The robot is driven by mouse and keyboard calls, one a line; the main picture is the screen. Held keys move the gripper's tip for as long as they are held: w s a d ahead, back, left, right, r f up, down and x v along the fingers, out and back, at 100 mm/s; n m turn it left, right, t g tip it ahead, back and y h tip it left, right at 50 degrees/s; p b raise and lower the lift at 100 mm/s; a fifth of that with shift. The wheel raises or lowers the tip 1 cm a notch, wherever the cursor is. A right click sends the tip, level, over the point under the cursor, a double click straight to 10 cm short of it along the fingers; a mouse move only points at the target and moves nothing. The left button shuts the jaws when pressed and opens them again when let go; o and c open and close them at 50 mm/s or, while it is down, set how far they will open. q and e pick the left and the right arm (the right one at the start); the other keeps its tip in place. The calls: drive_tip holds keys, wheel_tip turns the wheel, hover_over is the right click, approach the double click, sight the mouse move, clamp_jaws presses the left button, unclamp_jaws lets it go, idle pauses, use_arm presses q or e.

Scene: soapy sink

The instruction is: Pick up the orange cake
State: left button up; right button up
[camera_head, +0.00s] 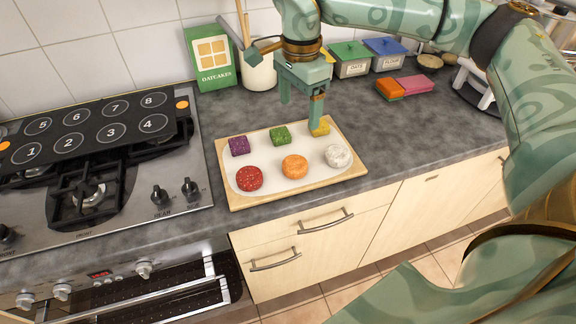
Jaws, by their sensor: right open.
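The orange cake (294,167) is round and lies at the front middle of a pale board with a wooden rim (292,196). A red round cake (249,178) lies left of it and a whitish round cake (338,156) right of it. Behind are a purple square cake (239,145), a green square cake (280,136) and a yellow cake (320,128), partly hidden by a finger. My right gripper (300,114) is open and empty, pointing down over the back of the board, behind the orange cake. My left gripper is not in view.
A stove (90,215) with a numbered black panel stands left of the board. Behind are a green oatcakes box (212,60), a utensil pot (260,74) and green and blue tins. Orange and pink blocks (408,87) lie at back right. The counter right of the board is clear.

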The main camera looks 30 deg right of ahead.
drive_tip(key=b, duration=0.3)
hover_over(296, 162)
drive_tip(key=f, duration=1)
drive_tip(key=shift+w+d+f, duration=0.25)
drive_tip(key=shift+d+f, duration=0.1)
drive_tip(key=shift+f, duration=0.05)
drive_tip(key=f, duration=0.3)
drive_tip(key=f+b, duration=0.1)
drive_tip(key=f, duration=0.1)
drive_tip(key=shift+s+a+f, duration=0.15)
drive_tip(key=shift+s+a, duration=0.05)
drive_tip(key=shift+a, duration=0.15)
drive_tip(key=c, duration=1.1)
